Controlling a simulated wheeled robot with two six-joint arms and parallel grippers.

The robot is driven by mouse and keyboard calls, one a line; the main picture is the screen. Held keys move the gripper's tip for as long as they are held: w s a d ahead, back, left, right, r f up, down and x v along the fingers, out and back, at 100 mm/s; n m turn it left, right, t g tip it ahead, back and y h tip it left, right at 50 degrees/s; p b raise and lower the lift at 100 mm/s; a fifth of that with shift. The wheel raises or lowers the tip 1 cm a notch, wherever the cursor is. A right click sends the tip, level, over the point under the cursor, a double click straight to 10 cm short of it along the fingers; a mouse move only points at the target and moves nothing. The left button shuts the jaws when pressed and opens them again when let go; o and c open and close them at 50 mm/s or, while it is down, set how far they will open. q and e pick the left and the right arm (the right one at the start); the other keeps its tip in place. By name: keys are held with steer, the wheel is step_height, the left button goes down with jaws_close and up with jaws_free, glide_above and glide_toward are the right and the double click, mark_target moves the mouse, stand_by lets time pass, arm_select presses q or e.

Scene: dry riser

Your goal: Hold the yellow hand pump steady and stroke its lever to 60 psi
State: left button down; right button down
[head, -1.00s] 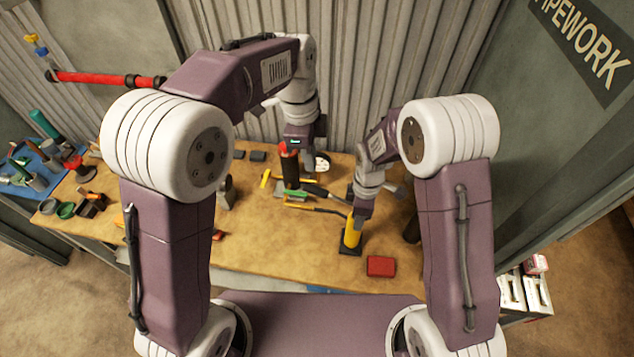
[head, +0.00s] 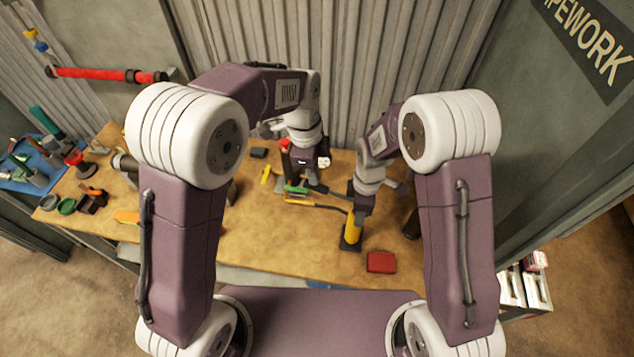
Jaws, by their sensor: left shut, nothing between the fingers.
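The yellow hand pump (head: 352,232) stands upright on its black base on the bench, right of the middle. My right gripper (head: 357,212) is at the top of the pump, seen from above. Its fingers are hidden, so I cannot tell whether they grip the pump. A thin yellow bar (head: 318,206) lies to the left of the pump and looks like its lever; where it joins the pump is unclear. My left gripper (head: 312,180) is shut and empty, above the tools behind that bar and apart from the pump. I cannot make out a gauge reading.
A red box (head: 381,262) sits in front of the pump to the right. A green tool (head: 296,189) lies near my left gripper, with a red-topped dark cylinder behind it. Blue mat (head: 35,165) with tools is at the far left. The front middle of the bench is clear.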

mark_target(301, 180)
arm_select(q)
steer(key=shift+f, duration=2.25)
steer(key=shift+a, duration=0.1)
steer(key=shift+w+a+r, duration=0.1)
steer(key=shift+a+r, duration=0.15)
steer(key=shift+a, duration=0.5)
steer(key=shift+w+a+r, duration=0.1)
steer(key=shift+a+r, duration=0.15)
steer(key=shift+a, duration=0.5)
steer(key=shift+d, duration=0.1)
steer(key=shift+r, duration=0.35)
step_height(301, 180, up, 11)
steer(key=a, duration=0.1)
steer(key=shift+a+r, duration=0.15)
steer(key=shift+r, duration=0.05)
